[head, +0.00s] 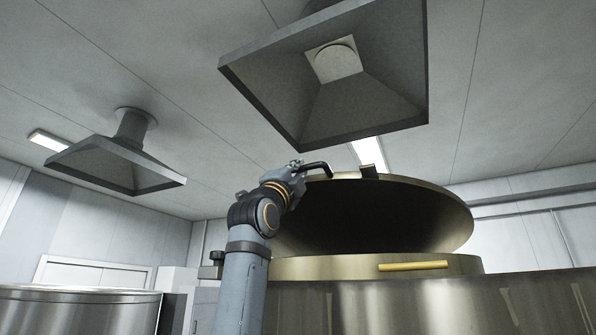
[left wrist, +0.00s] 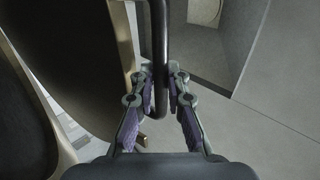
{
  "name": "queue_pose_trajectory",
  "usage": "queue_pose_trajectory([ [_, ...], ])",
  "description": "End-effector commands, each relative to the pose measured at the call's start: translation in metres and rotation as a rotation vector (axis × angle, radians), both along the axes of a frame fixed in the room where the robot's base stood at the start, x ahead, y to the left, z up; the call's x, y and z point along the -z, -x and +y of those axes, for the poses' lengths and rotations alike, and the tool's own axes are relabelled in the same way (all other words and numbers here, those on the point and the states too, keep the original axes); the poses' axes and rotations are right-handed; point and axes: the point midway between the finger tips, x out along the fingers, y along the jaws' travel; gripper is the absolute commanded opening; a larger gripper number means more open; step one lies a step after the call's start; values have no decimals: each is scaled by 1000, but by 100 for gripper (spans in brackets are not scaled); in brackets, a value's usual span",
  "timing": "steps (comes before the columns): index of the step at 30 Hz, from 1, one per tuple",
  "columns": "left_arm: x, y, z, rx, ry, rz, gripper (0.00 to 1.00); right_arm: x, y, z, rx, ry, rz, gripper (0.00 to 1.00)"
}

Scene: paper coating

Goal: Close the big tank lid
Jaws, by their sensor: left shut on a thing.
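The big tank (head: 385,307) is a large metal vessel at the lower right of the head view. Its round lid (head: 460,213) is open, tilted up above the brass-coloured rim (head: 330,267), with its dark underside showing. My left gripper (head: 298,170) is at the lid's upper left edge, shut on the dark bent lid handle (head: 320,167). In the left wrist view the fingers (left wrist: 160,85) close on both sides of the dark handle bar (left wrist: 159,35). The lid (left wrist: 75,60) fills the left of that view. My right gripper is not in view.
A yellow bar handle (head: 413,266) sits on the tank's rim. A large exhaust hood (head: 270,90) hangs above, and a smaller hood (head: 115,165) hangs at the left. Another metal tank (head: 75,312) stands at the lower left.

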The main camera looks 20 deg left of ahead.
Motion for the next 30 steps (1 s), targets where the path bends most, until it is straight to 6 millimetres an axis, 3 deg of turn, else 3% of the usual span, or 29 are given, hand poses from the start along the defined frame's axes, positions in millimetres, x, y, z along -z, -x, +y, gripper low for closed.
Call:
queue_pose_trajectory([
  [5, 2, -2, -1, 1, 0, 6, 0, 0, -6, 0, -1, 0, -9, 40],
  [8, 14, -2, -1, 1, 0, 7, 0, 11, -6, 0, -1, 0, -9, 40],
  [24, 156, 12, 0, 1, 0, 11, 0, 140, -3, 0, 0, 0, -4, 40],
  [30, 186, 14, 0, 1, -1, 12, 0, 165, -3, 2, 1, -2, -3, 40],
])
